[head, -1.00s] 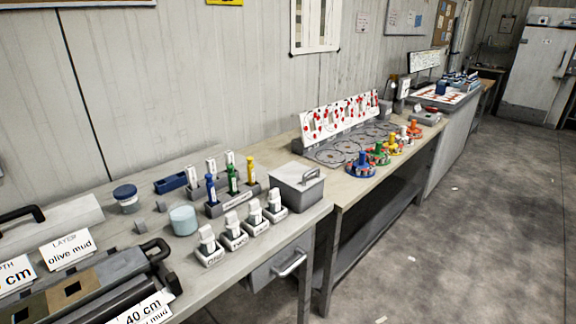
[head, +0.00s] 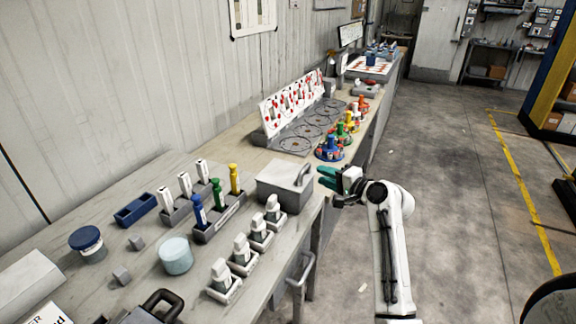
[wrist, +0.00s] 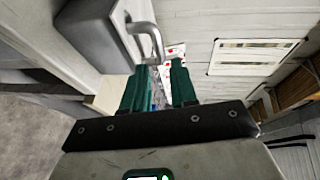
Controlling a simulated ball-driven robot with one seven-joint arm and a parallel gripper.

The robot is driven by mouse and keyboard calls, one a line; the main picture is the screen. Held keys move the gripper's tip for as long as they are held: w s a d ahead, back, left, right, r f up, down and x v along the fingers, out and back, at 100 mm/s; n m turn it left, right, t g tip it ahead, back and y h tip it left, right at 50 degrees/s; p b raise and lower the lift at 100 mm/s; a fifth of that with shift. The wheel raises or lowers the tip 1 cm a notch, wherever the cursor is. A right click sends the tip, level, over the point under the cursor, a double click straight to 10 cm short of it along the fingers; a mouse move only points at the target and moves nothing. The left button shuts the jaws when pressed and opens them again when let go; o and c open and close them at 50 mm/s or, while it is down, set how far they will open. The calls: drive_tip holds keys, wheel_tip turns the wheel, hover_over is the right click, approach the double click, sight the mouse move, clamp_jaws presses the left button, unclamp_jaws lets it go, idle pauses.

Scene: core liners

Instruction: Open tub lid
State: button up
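A grey square tub (head: 285,184) with a flat lid stands at the right edge of the near bench. A grey bar handle (head: 303,175) sits on its right side. My gripper (head: 327,178) has green fingers and is beside the handle, over the bench edge, pointing left. In the wrist view the gripper (wrist: 159,80) is open, with a gap between its fingers. The handle (wrist: 150,35) shows just beyond the fingertips; I see no contact. The tub (wrist: 90,30) fills the upper left there. A round jar with a blue lid (head: 86,240) stands at the left.
Several white-capped holders (head: 241,254) stand in front of the tub. A rack with blue, green and yellow tools (head: 217,215) is left of it. Coloured flanged pieces (head: 329,149) and a red-dotted panel (head: 292,102) are behind. The floor to the right is clear.

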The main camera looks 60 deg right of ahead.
sight(307, 169)
drive_tip(key=p+x, duration=0.1)
drive_tip(key=x, duration=0.9)
drive_tip(key=shift+w+a+f, duration=0.1)
drive_tip(key=shift+w, duration=0.05)
drive_tip(key=shift+c, duration=0.3)
clamp_jaws()
